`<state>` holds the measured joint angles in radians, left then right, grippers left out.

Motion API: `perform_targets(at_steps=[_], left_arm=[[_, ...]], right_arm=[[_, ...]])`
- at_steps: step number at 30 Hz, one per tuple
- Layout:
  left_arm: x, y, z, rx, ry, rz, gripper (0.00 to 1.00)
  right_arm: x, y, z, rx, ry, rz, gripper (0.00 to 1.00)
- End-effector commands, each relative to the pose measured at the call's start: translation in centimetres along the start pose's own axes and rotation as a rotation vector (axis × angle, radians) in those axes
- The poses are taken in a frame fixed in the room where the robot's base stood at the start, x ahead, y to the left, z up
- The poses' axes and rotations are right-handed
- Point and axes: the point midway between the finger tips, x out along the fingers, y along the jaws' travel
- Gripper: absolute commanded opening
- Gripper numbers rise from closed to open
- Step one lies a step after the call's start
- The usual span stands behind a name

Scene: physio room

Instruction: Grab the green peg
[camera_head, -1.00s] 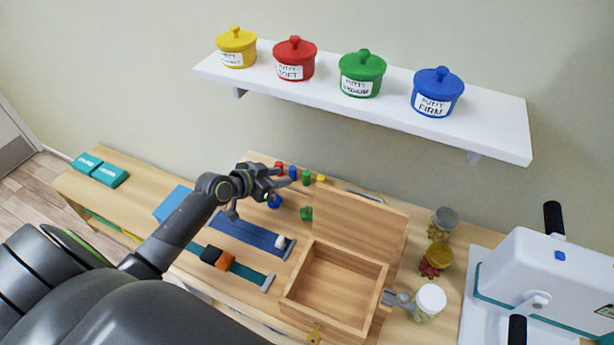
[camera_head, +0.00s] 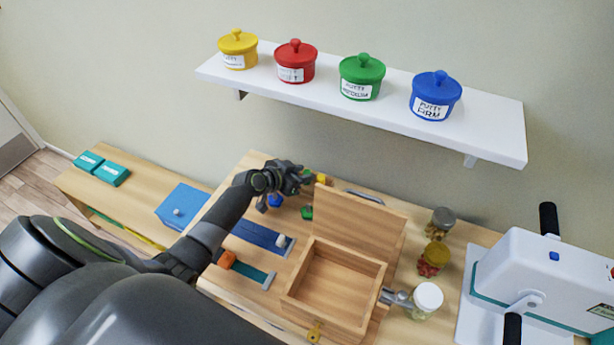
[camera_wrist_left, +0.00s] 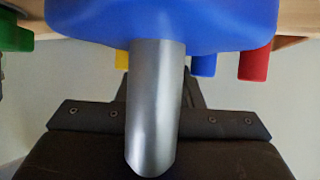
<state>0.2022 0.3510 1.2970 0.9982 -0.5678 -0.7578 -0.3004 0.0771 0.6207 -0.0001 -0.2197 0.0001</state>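The green peg (camera_head: 308,173) shows only in part at the back edge of the bench, just right of my left gripper (camera_head: 290,178). The yellow peg (camera_head: 321,179) stands right of it. The gripper hides the red and blue pegs in the head view. In the left wrist view, the yellow peg (camera_wrist_left: 121,60), blue peg (camera_wrist_left: 203,65) and red peg (camera_wrist_left: 254,60) show; no green peg is seen between yellow and blue, where a metal stem blocks the view. My gripper's finger opening cannot be made out. My right gripper is not in view.
A blue knob-like piece (camera_wrist_left: 165,18) with a metal stem (camera_wrist_left: 155,105) is very close to the wrist camera. A green piece (camera_head: 307,213) stands near the gripper. The open wooden box (camera_head: 335,285) with raised lid (camera_head: 358,228) is to the right. A shelf (camera_head: 490,125) hangs above.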

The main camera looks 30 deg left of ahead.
Motion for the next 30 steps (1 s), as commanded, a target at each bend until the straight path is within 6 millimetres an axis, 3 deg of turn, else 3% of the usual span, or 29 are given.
perform_targets(at_steps=[8, 16, 25, 30], left_arm=[[0.2, 0.0, 0.0, 0.0, 0.0, 0.0, 0.33], [0.1, 0.0, 0.1, 0.0, 0.0, 0.0, 0.0], [0.1, 0.0, -0.1, 0.0, 0.0, 0.0, 0.0], [-0.8, 0.0, -1.8, 0.004, 0.003, 0.0, 0.0]], right_arm=[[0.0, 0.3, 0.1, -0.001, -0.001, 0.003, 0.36], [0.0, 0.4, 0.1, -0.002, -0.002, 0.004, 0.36], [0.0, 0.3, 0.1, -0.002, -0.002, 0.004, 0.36], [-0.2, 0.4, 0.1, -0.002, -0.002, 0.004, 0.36]])
